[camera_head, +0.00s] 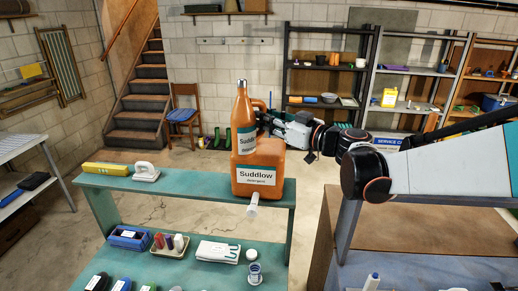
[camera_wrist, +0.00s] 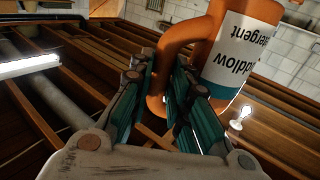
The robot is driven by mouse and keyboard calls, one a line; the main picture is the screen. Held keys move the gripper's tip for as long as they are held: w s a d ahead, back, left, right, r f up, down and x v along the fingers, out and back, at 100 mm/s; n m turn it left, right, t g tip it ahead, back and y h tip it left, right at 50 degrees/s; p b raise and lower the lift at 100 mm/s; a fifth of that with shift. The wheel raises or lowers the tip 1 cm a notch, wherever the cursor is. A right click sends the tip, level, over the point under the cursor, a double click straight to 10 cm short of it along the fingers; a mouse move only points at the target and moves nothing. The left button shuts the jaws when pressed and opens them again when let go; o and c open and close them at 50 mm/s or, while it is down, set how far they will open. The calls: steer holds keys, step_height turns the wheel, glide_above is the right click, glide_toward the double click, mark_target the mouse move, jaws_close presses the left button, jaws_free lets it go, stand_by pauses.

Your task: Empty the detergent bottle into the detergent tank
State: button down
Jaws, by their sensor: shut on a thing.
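The orange detergent bottle (camera_head: 238,106) has a white and teal "Suddlow" label and is nearly upright in the head view. My gripper (camera_head: 265,119) is at its right side, shut on its handle. In the wrist view, the fingers of my gripper (camera_wrist: 165,78) are on either side of the handle of the bottle (camera_wrist: 265,15). The larger orange detergent tank (camera_head: 268,155), labelled "Suddlow detergent", stands on the teal shelf. The bottle overlaps the tank's upper left in the picture; I cannot tell whether they touch. A white spout (camera_head: 253,204) sticks out low on the tank's front. The tank's opening is not visible.
The teal shelf (camera_head: 207,190) also bears a yellow box (camera_head: 106,168) and a white iron-like object (camera_head: 146,172) at left. Small containers and folded cloths (camera_head: 218,251) lie on the lower teal surface. Racks stand at the back, with open floor between.

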step_height(320, 180, up, 5)
steer(key=p, duration=0.3)
stand_by(0.6)
